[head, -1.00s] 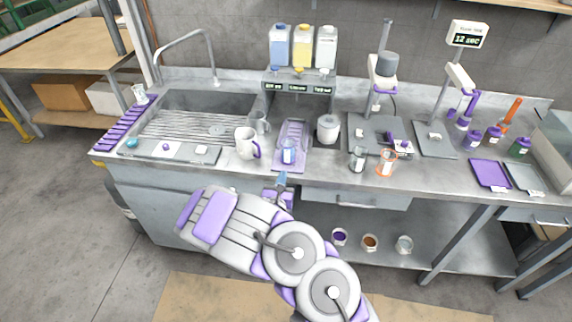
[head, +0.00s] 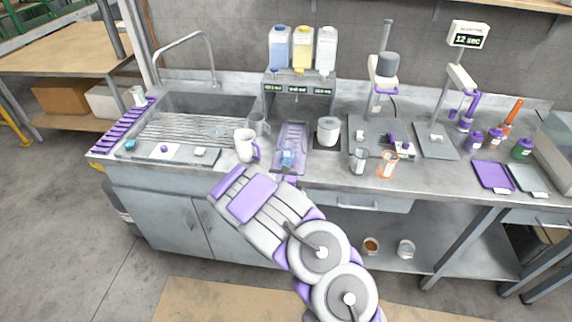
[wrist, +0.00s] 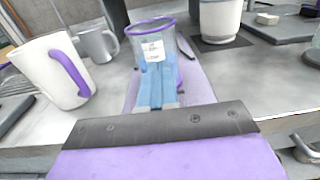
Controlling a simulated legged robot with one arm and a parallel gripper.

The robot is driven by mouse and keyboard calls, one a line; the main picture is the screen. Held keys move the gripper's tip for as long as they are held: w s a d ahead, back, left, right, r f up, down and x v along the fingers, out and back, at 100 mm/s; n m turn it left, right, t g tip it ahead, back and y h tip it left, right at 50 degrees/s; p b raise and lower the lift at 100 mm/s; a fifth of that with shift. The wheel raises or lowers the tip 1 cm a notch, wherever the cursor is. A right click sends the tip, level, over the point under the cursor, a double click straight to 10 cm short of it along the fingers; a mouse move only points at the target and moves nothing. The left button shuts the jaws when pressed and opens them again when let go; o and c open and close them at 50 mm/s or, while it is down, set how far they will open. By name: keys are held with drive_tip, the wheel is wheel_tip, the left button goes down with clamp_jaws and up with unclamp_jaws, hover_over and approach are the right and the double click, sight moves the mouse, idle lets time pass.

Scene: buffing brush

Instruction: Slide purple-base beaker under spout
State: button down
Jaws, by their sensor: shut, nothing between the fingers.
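The purple-base beaker (wrist: 152,50) stands upright on a purple tray (wrist: 196,87) in the wrist view, clear with a purple rim and a white label. In the head view the beaker (head: 287,150) is at the front part of the tray (head: 294,132), partly hidden by my gripper. My gripper (wrist: 157,105) is shut and empty, its blue fingers right in front of the beaker's lower side; I cannot tell whether they touch. The dispenser spouts (head: 299,72) are behind the tray, under blue, yellow and clear bottles.
A white mug with a purple handle (head: 244,145) and a grey mug (head: 258,124) stand left of the tray. A white container (head: 327,131) stands to its right. Glass beakers (head: 358,160) and (head: 388,164) stand further right. The sink (head: 190,122) is at left.

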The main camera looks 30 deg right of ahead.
drive_tip(key=shift+x, duration=1.3)
drive_tip(key=shift+w+d, duration=0.3)
drive_tip(key=shift+w, duration=0.1)
drive_tip(key=shift+a, duration=0.1)
